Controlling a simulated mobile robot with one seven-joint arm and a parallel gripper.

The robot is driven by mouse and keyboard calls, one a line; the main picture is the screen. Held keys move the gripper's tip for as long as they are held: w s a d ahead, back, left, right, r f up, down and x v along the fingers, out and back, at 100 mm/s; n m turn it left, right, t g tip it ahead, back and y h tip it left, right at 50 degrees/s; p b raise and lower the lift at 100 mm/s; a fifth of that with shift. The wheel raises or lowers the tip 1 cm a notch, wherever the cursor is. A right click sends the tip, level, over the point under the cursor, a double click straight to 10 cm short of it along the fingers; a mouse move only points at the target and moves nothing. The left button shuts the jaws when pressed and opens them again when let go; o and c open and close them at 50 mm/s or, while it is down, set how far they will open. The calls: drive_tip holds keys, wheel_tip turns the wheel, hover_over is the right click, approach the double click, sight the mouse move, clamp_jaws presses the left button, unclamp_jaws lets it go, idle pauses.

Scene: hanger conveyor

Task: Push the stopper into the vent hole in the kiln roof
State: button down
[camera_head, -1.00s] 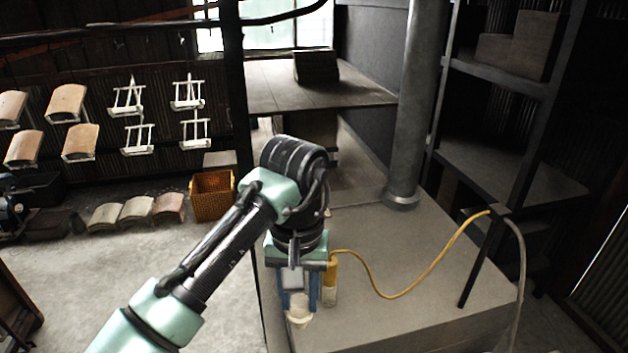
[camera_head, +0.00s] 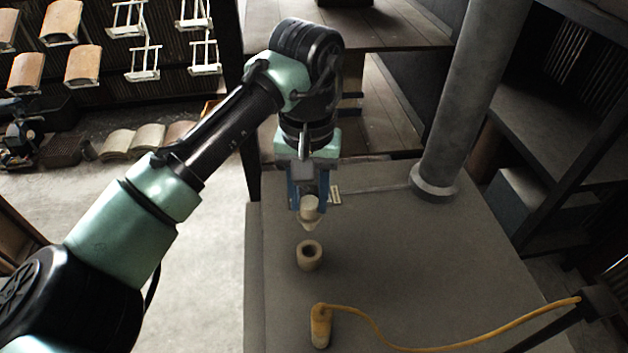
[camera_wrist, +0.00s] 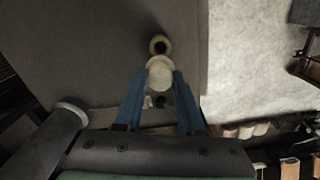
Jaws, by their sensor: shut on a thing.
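My gripper (camera_head: 309,207) is shut on the stopper (camera_head: 309,214), a pale cone with its narrow end down. The blue fingers hold it above the kiln roof (camera_head: 400,270), a flat grey surface. The vent hole (camera_head: 309,248) is in a short raised tan collar on the roof. In the head view the stopper tip appears just above and apart from the collar. In the wrist view the stopper (camera_wrist: 160,77) is between the fingertips, and the collar (camera_wrist: 159,43) shows just beyond it, its dark opening partly visible.
A yellow cylindrical probe (camera_head: 320,326) stands on the roof in front of the collar, with a yellow cable (camera_head: 430,347) running right. A grey flue pipe (camera_head: 470,100) rises at the back right. The roof between is clear.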

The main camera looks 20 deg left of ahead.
sight(309, 221)
drive_tip(key=shift+s+f+b, duration=0.25)
drive_tip(key=shift+f+b, duration=0.25)
drive_tip(key=shift+f, duration=0.05)
wheel_tip(309, 221, down, 3)
drive_tip(key=b, duration=0.3)
drive_tip(key=shift+w+f, duration=0.15)
drive_tip(key=shift+f, duration=0.65)
drive_tip(key=shift+f+b, duration=0.4)
drive_tip(key=shift+f, duration=1.85)
idle(2.3)
drive_tip(key=c, duration=0.8)
unclamp_jaws()
drive_tip(key=shift+o, duration=0.2)
drive_tip(key=o, duration=0.6)
drive_tip(key=shift+c, duration=0.2)
